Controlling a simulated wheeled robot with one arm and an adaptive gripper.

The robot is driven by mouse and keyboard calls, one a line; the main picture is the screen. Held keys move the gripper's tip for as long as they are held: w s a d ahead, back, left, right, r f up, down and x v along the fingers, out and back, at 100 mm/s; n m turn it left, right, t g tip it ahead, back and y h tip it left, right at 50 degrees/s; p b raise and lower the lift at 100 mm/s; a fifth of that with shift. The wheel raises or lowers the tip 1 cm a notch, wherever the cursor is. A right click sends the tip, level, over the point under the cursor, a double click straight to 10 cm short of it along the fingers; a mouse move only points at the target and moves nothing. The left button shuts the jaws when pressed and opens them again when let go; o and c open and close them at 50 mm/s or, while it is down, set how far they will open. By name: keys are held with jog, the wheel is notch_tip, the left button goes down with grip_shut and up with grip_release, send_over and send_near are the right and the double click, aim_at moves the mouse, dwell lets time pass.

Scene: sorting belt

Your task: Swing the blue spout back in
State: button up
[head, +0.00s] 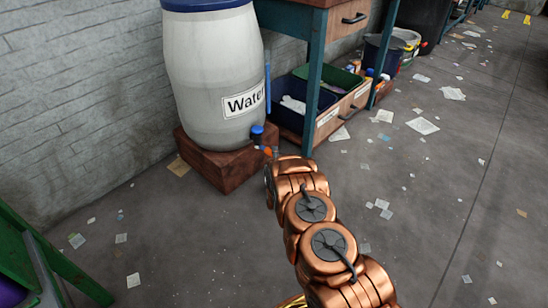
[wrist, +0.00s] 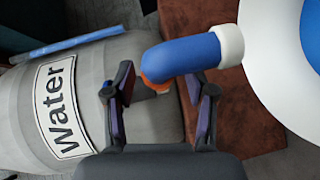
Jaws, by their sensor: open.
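The blue spout (wrist: 190,54) is a bent blue pipe with a white collar and an orange end, in the upper middle of the wrist view. In the head view the small blue tap (head: 257,134) is low on the water barrel (head: 212,75), with an orange bit beside it. My gripper (wrist: 160,76) is open, with its two dark fingers on either side of the spout's orange end. I cannot tell whether either finger touches it. In the head view my copper arm hides most of the gripper.
The barrel stands on a red-brown block (head: 222,170). A blue upright tube (head: 267,90) runs beside its "Water" label. A workbench with teal legs (head: 314,80) and bins stands close behind. A green frame (head: 70,270) is at lower left. Paper scraps litter the open floor.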

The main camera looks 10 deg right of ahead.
jog(key=shift+w+d, duration=0.1)
jog(key=shift+w, duration=0.45)
grip_shut()
jog(key=shift+f, duration=0.1)
dwell(0.4)
